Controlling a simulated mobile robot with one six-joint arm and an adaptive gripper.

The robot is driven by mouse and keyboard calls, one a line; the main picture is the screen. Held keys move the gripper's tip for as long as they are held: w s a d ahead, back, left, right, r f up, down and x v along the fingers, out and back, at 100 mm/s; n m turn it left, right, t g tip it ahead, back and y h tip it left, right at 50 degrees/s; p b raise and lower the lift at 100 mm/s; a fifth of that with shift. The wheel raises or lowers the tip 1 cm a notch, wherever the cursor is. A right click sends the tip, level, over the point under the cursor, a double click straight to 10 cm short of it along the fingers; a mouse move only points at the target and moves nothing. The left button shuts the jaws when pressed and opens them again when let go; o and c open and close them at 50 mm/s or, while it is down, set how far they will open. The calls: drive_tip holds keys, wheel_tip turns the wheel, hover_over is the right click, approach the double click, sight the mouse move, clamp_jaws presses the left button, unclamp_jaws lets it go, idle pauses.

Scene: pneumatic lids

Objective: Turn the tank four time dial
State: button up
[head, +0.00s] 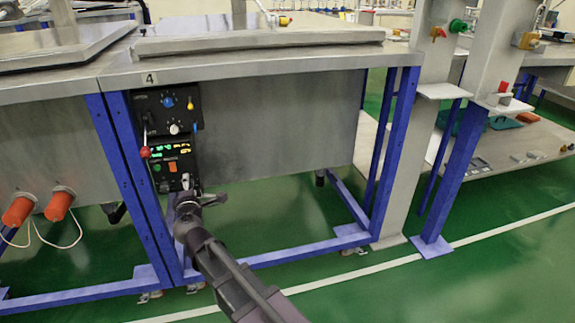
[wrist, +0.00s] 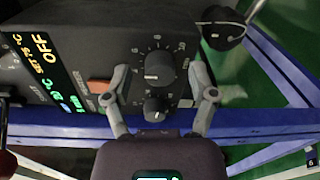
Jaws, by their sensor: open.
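The tank four control panel (head: 166,135) hangs under the table edge by the label "4" (head: 149,78). In the wrist view, a larger black dial (wrist: 159,67) with a white pointer line and a printed scale sits above a smaller black dial (wrist: 156,107). Their printed names are not readable, so I cannot tell which is the time dial. My gripper (wrist: 158,76) is open and empty, its fingers on either side of the dials, with no clear contact. In the head view, my gripper (head: 189,196) is at the panel's lower end and hides part of it.
An orange switch (wrist: 98,86) lies left of the dials, beside a lit display (wrist: 48,70) reading "OFF". A red-knobbed lever (head: 145,152) sticks out at the panel's left. Blue table legs (head: 125,160) stand close to the left. The green floor (head: 320,275) in front is clear.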

drive_tip(key=s+d+n, duration=0.2)
drive_tip(key=s+n, duration=1.2)
drive_tip(key=n, duration=0.4)
drive_tip(key=w+d+r+m+g+h+p, duration=0.2)
drive_tip(key=d+r+m+h+p, duration=0.1)
drive_tip(key=d+m+p, duration=0.4)
drive_tip(key=w+d+r+m+g+h+p, duration=0.2)
drive_tip(key=d+r+m+p, duration=0.3)
drive_tip(key=d, duration=0.5)
drive_tip(key=w+d+r+m+g+h+p, duration=0.2)
drive_tip(key=d+r+m+g+h+p, duration=0.1)
drive_tip(key=d+m+p, duration=0.6)
drive_tip(key=shift+w+d+r+h+p, duration=0.35)
drive_tip(key=shift+r+h+p, duration=0.1)
drive_tip(key=shift+h, duration=0.15)
idle(1.3)
idle(0.5)
